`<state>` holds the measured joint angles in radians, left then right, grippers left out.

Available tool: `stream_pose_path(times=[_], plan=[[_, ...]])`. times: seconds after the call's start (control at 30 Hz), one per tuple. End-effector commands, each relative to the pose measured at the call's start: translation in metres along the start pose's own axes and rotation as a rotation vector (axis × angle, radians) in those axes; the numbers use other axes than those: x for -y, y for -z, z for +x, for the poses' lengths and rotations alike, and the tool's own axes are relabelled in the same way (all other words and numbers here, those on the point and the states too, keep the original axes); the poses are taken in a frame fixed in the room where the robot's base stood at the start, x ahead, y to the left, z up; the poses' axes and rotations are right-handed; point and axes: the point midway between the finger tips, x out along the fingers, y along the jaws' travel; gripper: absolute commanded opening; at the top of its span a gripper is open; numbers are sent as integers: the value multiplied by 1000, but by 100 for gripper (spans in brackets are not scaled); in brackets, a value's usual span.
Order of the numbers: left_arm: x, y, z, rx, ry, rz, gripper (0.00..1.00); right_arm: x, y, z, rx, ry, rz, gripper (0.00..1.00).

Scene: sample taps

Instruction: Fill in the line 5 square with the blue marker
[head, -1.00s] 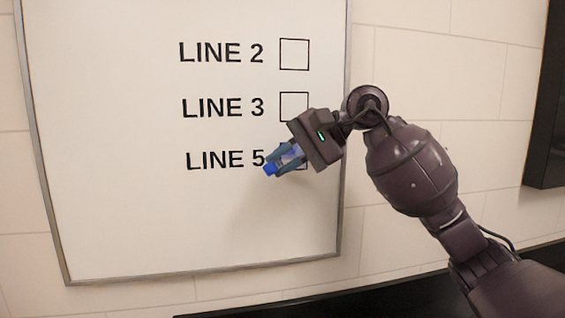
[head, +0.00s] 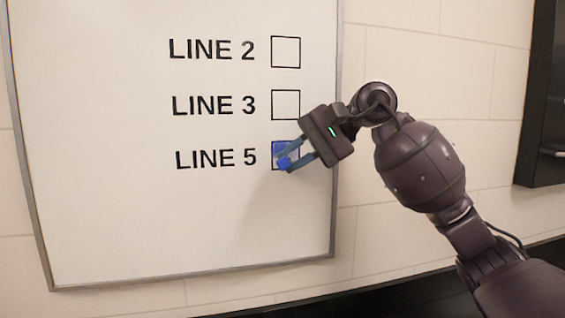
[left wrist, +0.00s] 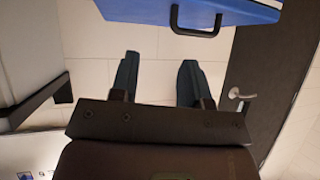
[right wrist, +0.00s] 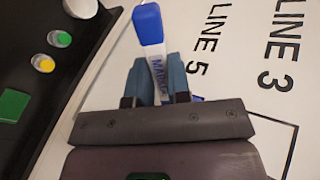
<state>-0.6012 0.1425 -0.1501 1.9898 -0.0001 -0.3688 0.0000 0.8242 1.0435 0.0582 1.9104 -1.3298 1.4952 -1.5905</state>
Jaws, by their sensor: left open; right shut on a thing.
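The whiteboard (head: 150,220) carries LINE 2, LINE 3 and LINE 5, each with a square at its right. The line 5 square (head: 293,147) has blue ink in its visible left and upper part; my right gripper and the marker hide the rest. The squares for lines 2 and 3 look empty. My right gripper (head: 298,155) is shut on the blue marker (right wrist: 157,75), white-bodied with a blue end, in front of the line 5 square. I cannot tell whether its tip touches the board. My left gripper (left wrist: 158,82) is open and empty, away from the board.
The right wrist view shows a dark ledge (right wrist: 40,120) with a green-topped piece (right wrist: 60,39), a yellow-topped piece (right wrist: 43,63), a green block (right wrist: 12,105) and a white round container (right wrist: 80,8). A blue thing with a black handle (left wrist: 195,30) is ahead of my left gripper.

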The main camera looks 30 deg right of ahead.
Motion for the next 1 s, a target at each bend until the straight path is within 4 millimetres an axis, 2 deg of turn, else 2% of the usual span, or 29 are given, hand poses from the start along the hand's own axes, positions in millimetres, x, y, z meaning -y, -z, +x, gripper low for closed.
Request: stream_pose_path(times=[0.23, 0.6, 1.0], plan=[[0, -6, 2, 5, 0, 0, 43, -5, 4, -6, -1, -1, 2, 0], [-2, -20, 7, 18, -2, 0, 43, -17, 12, -26, -1, -1, 2, 0], [-2, -16, 6, 15, -1, 0, 43, -7, 10, -35, -1, 0, 0, 0]])
